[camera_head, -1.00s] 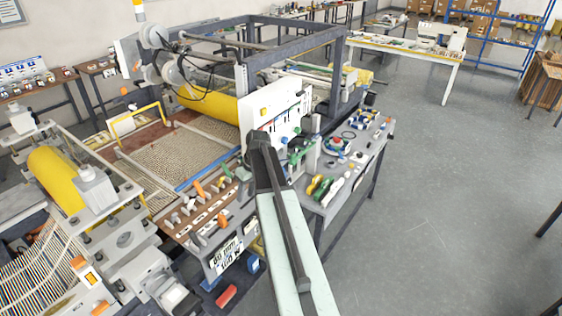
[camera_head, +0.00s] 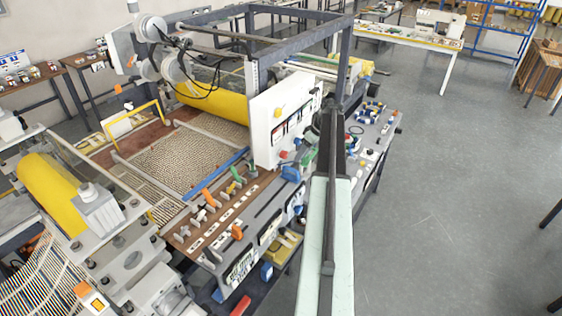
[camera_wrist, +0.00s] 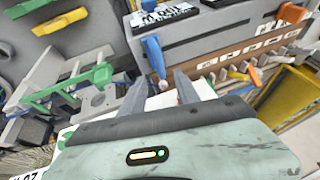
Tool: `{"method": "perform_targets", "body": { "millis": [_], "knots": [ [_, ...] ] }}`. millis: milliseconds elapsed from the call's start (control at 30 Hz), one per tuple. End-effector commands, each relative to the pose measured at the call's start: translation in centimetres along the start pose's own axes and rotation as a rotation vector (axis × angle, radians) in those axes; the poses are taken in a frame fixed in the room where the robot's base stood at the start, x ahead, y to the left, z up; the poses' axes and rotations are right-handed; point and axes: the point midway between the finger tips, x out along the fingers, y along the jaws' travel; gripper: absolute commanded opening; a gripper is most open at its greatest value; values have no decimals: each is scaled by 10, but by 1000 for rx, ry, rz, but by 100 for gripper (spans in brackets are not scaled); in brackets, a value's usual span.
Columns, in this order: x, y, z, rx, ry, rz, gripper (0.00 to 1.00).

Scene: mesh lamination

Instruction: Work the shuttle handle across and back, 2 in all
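My gripper (camera_wrist: 160,92) is open in the wrist view, with its two grey fingers apart. A blue handle (camera_wrist: 152,54) with a small pale knob at its lower end hangs from a grey panel just beyond the fingers. The knob appears between or just past the fingertips; I cannot tell whether they touch. A blue handle (camera_head: 291,174) also shows on the machine's front edge in the head view, left of my arm. No label marks which handle is the shuttle handle. In the head view my own arm hides the fingers.
A white panel (camera_head: 275,120) rises beside my arm.

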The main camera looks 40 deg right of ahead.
Motion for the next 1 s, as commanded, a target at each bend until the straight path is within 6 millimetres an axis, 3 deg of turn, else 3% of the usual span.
{"method": "perform_targets", "body": {
  "millis": [267,700,1000],
  "knots": [
    [7,-1,-2,-6,-1,-3,38],
    [80,-3,-5,-12,-2,-5,38],
    [82,-5,-8,-13,-2,-5,38]
  ]
}}
